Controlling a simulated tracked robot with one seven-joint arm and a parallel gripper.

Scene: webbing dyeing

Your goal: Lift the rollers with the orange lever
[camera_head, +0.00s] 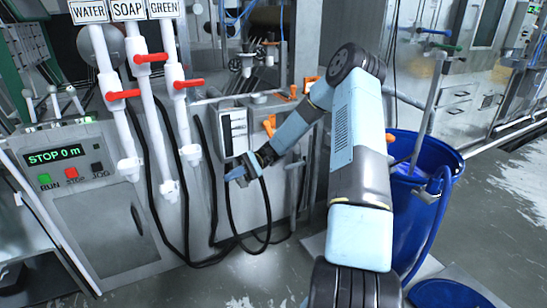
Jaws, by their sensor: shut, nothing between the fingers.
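Several orange parts show near my arm in the head view. One orange handle (269,124) is beside the white-fronted box (234,131), behind my arm. Another orange handle (289,94) is a little higher, on the machine's ledge. I cannot tell which is the roller lever. Dark and brownish cylinders (262,17), possibly rollers, show at the top centre, partly cut off by the frame. My gripper (237,174) is shut and empty, in front of and below the white-fronted box. It is apart from both orange handles, which lie above it in the picture.
White pipes with red valve handles (188,83) stand left under WATER, SOAP and GREEN signs. A control panel (62,157) reads "STOP 0 m". Black hoses (266,215) hang below my gripper. A blue barrel (418,200) stands right of my arm. Some floor in front is clear.

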